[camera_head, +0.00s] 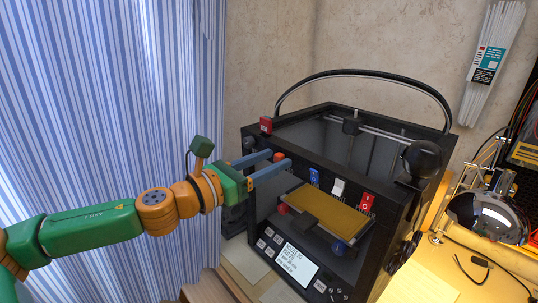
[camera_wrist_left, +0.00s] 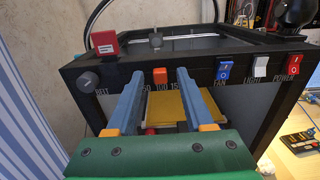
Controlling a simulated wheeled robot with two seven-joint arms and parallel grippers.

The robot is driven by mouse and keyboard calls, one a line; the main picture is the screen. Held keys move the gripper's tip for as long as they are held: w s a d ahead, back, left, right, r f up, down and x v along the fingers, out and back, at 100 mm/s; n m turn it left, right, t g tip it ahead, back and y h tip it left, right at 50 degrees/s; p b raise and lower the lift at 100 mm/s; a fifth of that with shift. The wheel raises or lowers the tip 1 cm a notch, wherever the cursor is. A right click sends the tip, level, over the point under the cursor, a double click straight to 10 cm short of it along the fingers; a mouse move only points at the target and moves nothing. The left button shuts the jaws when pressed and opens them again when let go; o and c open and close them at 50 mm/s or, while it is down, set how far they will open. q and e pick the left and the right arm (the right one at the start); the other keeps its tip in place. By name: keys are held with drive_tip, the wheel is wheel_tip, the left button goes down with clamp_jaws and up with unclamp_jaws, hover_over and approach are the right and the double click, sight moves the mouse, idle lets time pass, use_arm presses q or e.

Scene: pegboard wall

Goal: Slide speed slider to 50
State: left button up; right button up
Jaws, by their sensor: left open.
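The speed slider is an orange-red knob (camera_wrist_left: 159,75) on the top front edge of the black 3D printer (camera_head: 331,146). In the left wrist view it sits above the middle of a small printed scale, whose labels seem to read 50, 100 and 150. The knob also shows in the head view (camera_head: 279,156). My left gripper (camera_head: 278,160) is open, with its blue fingers pointing at the panel, one on each side of the knob. The left wrist view shows gaps between the knob and both fingers (camera_wrist_left: 160,78). My right gripper is not in view.
A round dark knob (camera_wrist_left: 89,82) and a red box (camera_wrist_left: 105,42) are left of the slider. Blue (camera_wrist_left: 224,71), white (camera_wrist_left: 261,66) and red (camera_wrist_left: 293,65) switches are to its right. The printer's yellow bed (camera_head: 327,210) lies below. A striped curtain (camera_head: 100,110) hangs at left.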

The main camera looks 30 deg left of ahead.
use_arm(q)
drive_tip(key=shift+w, duration=0.15)
clamp_jaws()
idle(1.3)
